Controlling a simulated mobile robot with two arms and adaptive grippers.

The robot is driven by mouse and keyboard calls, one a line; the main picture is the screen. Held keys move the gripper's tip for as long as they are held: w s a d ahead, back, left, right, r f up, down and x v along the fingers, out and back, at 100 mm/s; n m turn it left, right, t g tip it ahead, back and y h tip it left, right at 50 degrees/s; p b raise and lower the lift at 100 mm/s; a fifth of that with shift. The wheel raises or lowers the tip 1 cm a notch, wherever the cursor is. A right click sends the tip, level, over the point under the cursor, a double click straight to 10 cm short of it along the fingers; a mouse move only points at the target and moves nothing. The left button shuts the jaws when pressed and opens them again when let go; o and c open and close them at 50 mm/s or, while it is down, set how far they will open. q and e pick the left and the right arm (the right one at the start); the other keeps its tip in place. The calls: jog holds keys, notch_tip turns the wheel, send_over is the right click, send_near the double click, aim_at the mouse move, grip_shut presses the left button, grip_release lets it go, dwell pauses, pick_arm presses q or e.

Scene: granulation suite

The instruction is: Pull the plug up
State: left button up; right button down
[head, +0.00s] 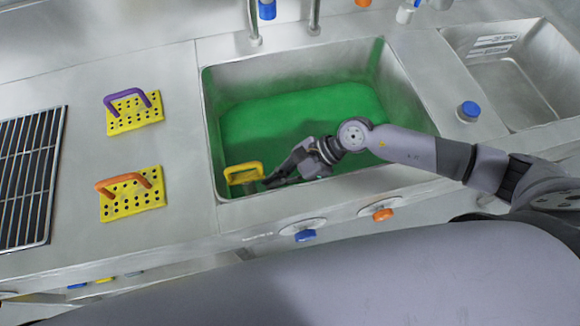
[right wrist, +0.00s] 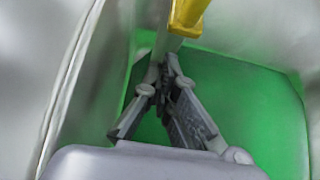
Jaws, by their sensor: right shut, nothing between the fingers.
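The plug's yellow handle (head: 244,173) stands at the near left corner of the sink (head: 300,57), which holds green liquid (head: 300,115). Its yellow part also shows at the top of the right wrist view (right wrist: 187,17). The plug's lower end is not clear to me. My right gripper (head: 268,182) is inside the sink, just right of the yellow handle. Its fingertips (right wrist: 163,62) are together and empty, beside the handle and not around it. Whether they touch it I cannot tell. My left gripper is not in view.
Two yellow perforated plates lie on the counter left of the sink, one with a purple handle (head: 127,97), one with an orange handle (head: 124,180). A dark grate (head: 28,175) is farther left. A blue-capped item (head: 468,111) stands by a second basin (head: 515,85). Knobs (head: 305,235) line the front.

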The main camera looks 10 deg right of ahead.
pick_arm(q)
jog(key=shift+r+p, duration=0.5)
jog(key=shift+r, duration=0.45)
pick_arm(e)
notch_tip(320, 180, up, 3)
jog(key=shift+d+r, duration=0.15)
jog(key=shift+w, duration=0.1)
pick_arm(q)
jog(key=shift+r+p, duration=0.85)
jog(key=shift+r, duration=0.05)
pick_arm(e)
notch_tip(320, 180, up, 5)
jog(key=shift+r, duration=0.15)
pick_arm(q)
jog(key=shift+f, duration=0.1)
pick_arm(e)
jog(key=shift+w, duration=0.1)
